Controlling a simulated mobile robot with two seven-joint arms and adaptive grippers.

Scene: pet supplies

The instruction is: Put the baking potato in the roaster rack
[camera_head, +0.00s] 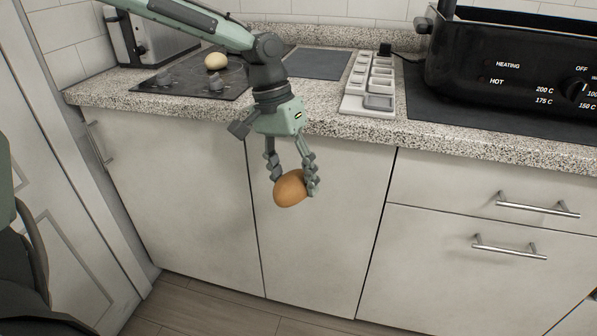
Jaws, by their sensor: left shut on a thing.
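A brown, rounded potato (290,190) is held by my left gripper (292,180). The gripper points down, its fingers shut on the potato's sides. It hangs in the air in front of the cabinet doors, below the counter edge. A black roaster (465,75) with white lettering and a dial stands on the counter at the right. Its top is cut off by the picture edge, and I cannot make out a rack in it. My right gripper is not in view.
A pale round item (215,61) sits at the back of a dark panel (150,88) on the counter. A white compartment tray (368,88) stands left of the roaster. The speckled counter edge (330,123) runs across. A silver appliance (170,35) stands at the back left.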

